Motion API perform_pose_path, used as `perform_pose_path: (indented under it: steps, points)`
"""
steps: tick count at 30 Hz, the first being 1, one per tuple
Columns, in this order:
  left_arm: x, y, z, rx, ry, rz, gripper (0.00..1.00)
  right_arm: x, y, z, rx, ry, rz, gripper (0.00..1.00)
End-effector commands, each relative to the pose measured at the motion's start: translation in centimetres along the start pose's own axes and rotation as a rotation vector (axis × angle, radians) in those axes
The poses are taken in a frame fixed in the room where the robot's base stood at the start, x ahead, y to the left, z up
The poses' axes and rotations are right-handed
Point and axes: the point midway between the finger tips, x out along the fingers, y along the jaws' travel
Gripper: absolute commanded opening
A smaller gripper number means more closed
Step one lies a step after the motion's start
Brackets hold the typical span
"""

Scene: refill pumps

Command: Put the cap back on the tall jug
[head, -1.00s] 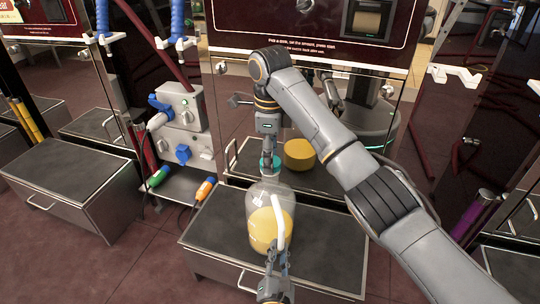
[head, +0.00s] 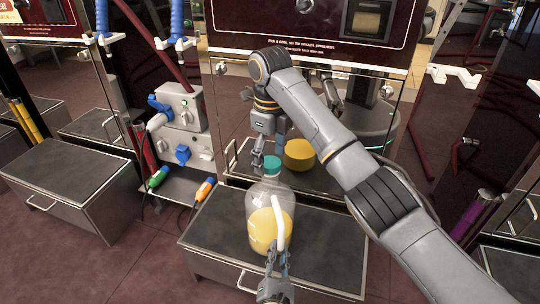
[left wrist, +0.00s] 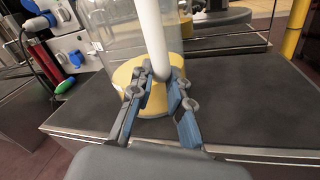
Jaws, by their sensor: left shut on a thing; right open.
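The tall jug (head: 263,222) is clear, holds yellow liquid and has a white handle (head: 279,220). It stands upright on the dark-topped drawer unit in the head view, and its lower part (left wrist: 128,75) shows in the left wrist view. My left gripper (head: 277,262) is shut on the handle, low on its front side. The teal cap (head: 271,166) sits at the top of the jug's neck; I cannot tell how firmly it is seated. My right gripper (head: 271,150) is open just above the cap, apart from it.
The drawer unit's dark top (head: 325,245) has free room right of the jug. The maroon dispenser panel (head: 300,25) rises behind, with a reflective front that mirrors the jug's yellow. A grey box with blue plugs (head: 183,125) stands at the left.

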Motion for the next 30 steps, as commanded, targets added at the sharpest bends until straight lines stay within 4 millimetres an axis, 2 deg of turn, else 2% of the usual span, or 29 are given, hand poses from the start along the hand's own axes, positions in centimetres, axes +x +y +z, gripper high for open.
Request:
perform_pose_path:
  steps: [4,9,14,25,30]
  points:
    - [0.0,0.0,0.0,0.003,-0.001,0.001,0.00,-0.6,0.0,0.0,-0.001,0.000,-0.001,0.72]
    - [0.0,0.0,0.0,0.003,-0.001,0.001,0.00,-2.9,-0.1,-0.1,0.001,0.001,-0.004,0.72]
    - [0.0,0.0,0.0,0.003,-0.001,0.001,0.00,-4.3,0.0,0.0,0.000,0.001,-0.001,0.72]
    - [0.0,0.1,0.0,0.003,-0.001,0.002,0.00,-4.5,0.0,0.0,-0.007,0.001,0.002,0.70]
    - [0.0,0.1,0.0,0.003,-0.001,0.002,0.00,-4.6,0.0,0.0,-0.123,0.001,0.000,0.70]
